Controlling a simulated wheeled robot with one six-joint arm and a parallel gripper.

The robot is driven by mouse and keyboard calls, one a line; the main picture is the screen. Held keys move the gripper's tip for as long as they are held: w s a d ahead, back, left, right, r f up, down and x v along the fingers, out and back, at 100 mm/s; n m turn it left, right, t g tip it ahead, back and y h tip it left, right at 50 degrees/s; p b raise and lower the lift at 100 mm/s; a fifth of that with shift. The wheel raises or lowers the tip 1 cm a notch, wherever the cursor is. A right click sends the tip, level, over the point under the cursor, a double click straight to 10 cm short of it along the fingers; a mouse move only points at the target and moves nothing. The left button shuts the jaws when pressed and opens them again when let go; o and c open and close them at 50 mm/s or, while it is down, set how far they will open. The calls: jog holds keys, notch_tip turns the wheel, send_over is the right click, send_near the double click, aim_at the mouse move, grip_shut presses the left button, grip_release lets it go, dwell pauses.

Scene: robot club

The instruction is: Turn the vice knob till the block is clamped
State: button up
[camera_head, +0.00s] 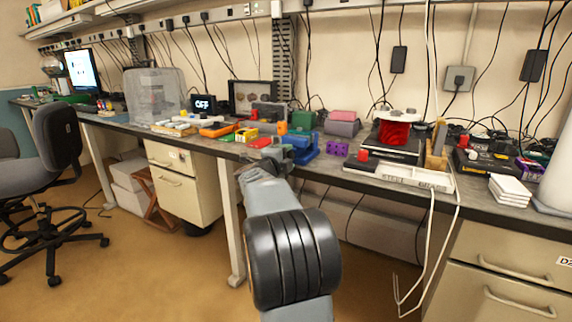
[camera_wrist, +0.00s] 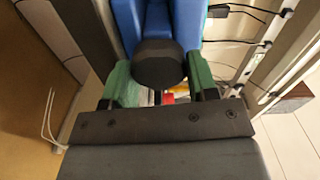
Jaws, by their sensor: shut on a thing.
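The blue vice (camera_head: 306,152) stands at the front edge of the workbench, and its blue body (camera_wrist: 188,22) fills the top middle of the wrist view. Its dark round knob (camera_wrist: 160,63) faces my wrist camera. My gripper (camera_wrist: 161,82) has its green-padded fingers on either side of the knob and is shut on it. In the head view my gripper (camera_head: 262,166) is at the near side of the vice, and my arm hides the knob. I cannot make out the block between the vice jaws in either view.
A white tray (camera_head: 412,176) lies farther right on the bench (camera_head: 470,203). The floor (camera_head: 150,262) at left is mostly clear, with a chair (camera_head: 58,140).

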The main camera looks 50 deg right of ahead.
jog(key=shift+f+m+b, duration=0.15)
jog(key=shift+m+b, duration=0.85)
jog(key=shift+m, duration=0.8)
jog(key=o, duration=0.9)
jog(key=p+v, duration=0.2)
jog(key=v, duration=1.1)
jog(key=shift+s+a, duration=0.1)
jog(key=shift+a, duration=0.3)
